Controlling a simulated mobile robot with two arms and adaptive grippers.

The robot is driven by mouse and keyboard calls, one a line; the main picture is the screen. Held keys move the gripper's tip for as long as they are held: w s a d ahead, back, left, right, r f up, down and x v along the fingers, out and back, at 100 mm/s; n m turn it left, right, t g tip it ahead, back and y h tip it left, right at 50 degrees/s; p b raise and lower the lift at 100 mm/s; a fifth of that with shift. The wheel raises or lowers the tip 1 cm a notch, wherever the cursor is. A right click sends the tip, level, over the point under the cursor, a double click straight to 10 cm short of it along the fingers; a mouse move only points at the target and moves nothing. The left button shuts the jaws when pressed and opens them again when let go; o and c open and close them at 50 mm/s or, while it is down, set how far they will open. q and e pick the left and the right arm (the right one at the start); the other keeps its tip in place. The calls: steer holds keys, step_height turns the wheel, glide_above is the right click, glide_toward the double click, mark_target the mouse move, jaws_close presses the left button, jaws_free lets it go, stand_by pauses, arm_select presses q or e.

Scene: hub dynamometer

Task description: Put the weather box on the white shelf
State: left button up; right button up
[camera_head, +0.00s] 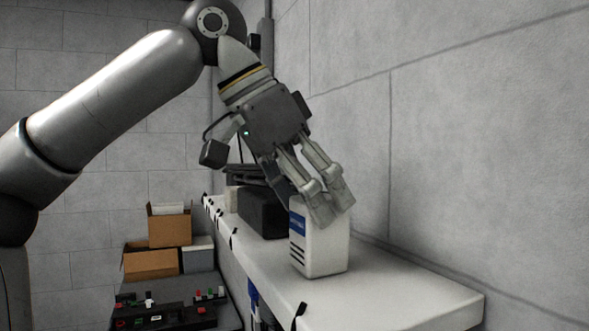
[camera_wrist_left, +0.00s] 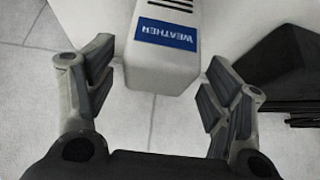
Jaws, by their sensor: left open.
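The weather box (camera_head: 320,252) is a white box with a blue label and dark stripes. It stands upright on the white shelf (camera_head: 400,293) along the right wall. My left gripper (camera_head: 331,208) reaches down at the top of the box, its fingers overlapping the box's upper part in the head view. In the left wrist view the gripper (camera_wrist_left: 165,105) is open, with the box (camera_wrist_left: 178,70) between the finger lines and gaps on both sides. The label there reads WEATHER upside down. My right gripper is not in view.
A black case (camera_head: 262,213) stands on the shelf just behind the box. Cardboard boxes (camera_head: 151,261) and a dark panel with coloured knobs (camera_head: 165,310) are at the lower left. The shelf's near end is bare. The grey wall (camera_head: 480,130) runs close along the right.

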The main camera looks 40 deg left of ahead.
arm_select(q)
steer(key=v, duration=1.2)
steer(key=shift+w, duration=0.1)
